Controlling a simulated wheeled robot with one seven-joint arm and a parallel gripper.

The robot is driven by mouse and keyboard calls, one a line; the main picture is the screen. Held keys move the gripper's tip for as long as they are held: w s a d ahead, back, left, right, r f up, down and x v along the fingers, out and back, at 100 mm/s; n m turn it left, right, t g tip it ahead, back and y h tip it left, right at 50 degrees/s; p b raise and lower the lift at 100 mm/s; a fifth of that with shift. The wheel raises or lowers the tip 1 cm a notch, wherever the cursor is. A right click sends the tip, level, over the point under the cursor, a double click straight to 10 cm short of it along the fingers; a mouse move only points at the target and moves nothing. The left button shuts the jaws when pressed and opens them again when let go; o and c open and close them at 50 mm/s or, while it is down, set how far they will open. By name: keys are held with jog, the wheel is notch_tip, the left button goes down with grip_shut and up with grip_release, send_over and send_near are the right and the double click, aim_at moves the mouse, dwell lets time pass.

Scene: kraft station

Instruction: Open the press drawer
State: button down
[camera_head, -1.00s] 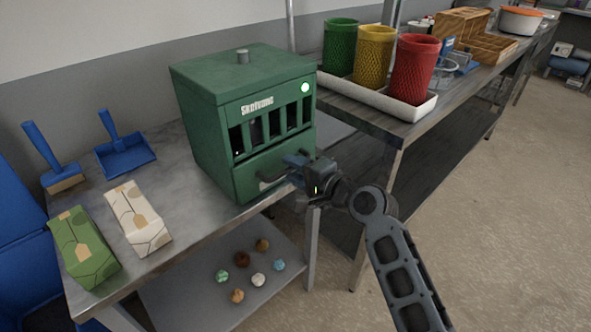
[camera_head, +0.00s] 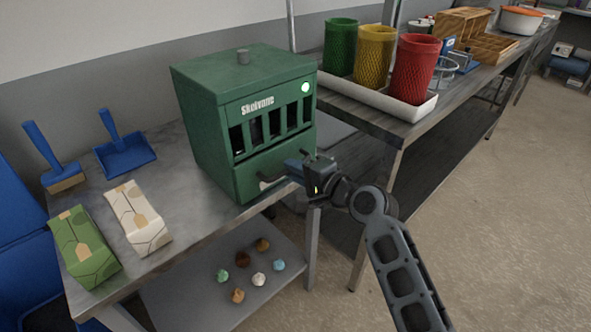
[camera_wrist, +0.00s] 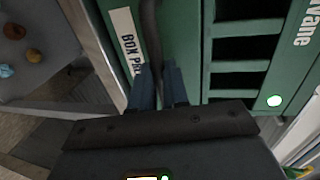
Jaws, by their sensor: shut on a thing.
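The green press (camera_head: 215,125) stands on the metal table. Its drawer (camera_head: 245,178) is the lower front panel and looks shut or nearly so. A dark bar handle (camera_head: 270,177) crosses the drawer front. My gripper (camera_head: 296,165) is at the right part of this handle. In the wrist view, the blue fingers of my gripper (camera_wrist: 159,82) are shut on the dark handle (camera_wrist: 151,40). A white label (camera_wrist: 127,42) with black letters lies on the drawer front beside it. The fingers partly hide the handle's end.
Two bags, green (camera_head: 85,248) and cream (camera_head: 138,218), lie at the table's front left, near a blue dustpan (camera_head: 125,157) and brush (camera_head: 45,157). Several small balls rest on the lower shelf (camera_head: 190,290).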

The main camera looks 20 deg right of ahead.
jog(key=shift+s, duration=0.1)
jog(key=f+v, duration=0.2)
jog(key=v, duration=0.7)
jog(key=f+v, duration=0.1)
jog(key=v, duration=0.7)
jog(key=shift+s+d+f+p, duration=0.3)
jog(key=shift+s+f, duration=0.05)
jog(key=shift+s, duration=0.4)
jog(key=c, duration=1.1)
grip_release()
jog(key=shift+c, duration=0.2)
jog(key=v, duration=0.7)
jog(key=shift+s+b, duration=0.35)
jog(key=shift+b, duration=0.1)
jog(key=shift+d, duration=0.1)
